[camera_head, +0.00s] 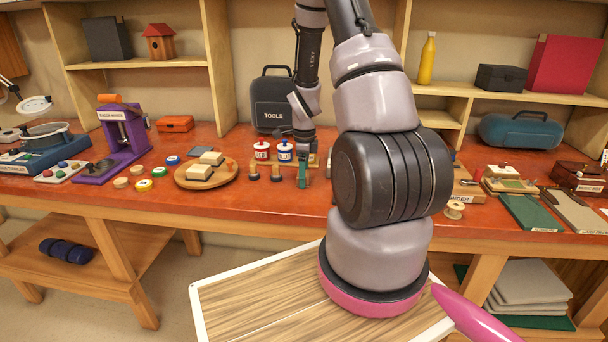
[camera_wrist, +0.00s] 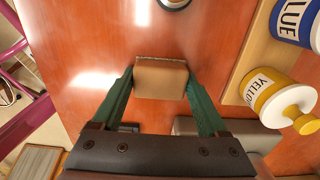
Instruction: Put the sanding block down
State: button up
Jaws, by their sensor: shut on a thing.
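The sanding block is a small tan block with a darker, rough-looking edge (camera_wrist: 161,80), seen in the wrist view between the two green fingers. My gripper (camera_wrist: 160,88) is shut on it, one finger at each side. Below it is the red-brown bench top (camera_wrist: 95,55); I cannot tell whether the block touches it. In the head view my gripper (camera_head: 303,176) is low over the bench, right of the red jar (camera_head: 262,151) and blue jar (camera_head: 285,152). The block cannot be made out there.
In the wrist view a yellow-labelled jar (camera_wrist: 268,90) and a blue-labelled jar (camera_wrist: 296,18) stand on a wooden rack close right of my gripper. A round wooden board (camera_head: 227,176) with pale blocks lies to the left. A black tool case (camera_head: 271,103) stands behind. Bare bench shows left of the block.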

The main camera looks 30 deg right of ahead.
jog(key=o, duration=1.2)
jog(key=shift+s+f, duration=0.1)
jog(key=shift+f, duration=0.2)
jog(key=shift+s+a, duration=0.1)
notch_tip(320, 180, up, 12)
notch_tip(320, 180, up, 9)
jog(key=n+t, duration=0.1)
jog(key=n, duration=0.3)
send_over(297, 186)
jog(key=s+a+r+n+t, duration=0.2)
jog(key=s+a+r+n, duration=0.1)
jog(key=s+r+n, duration=0.2)
jog(key=s+a+r+n+t+y, duration=0.1)
jog(key=s+a+r+n+t, duration=0.1)
jog(key=s+a+r+n, duration=0.2)
jog(key=s+a+r+n+t, duration=0.2)
jog(key=s+a+r+n, duration=0.1)
jog(key=s+r+n, duration=0.4)
jog(key=shift+s+a+r+n+y, duration=0.15)
jog(key=shift+s+r+n+y, duration=0.25)
jog(key=shift+s+r, duration=0.7)
jog(key=shift+w, duration=0.1)
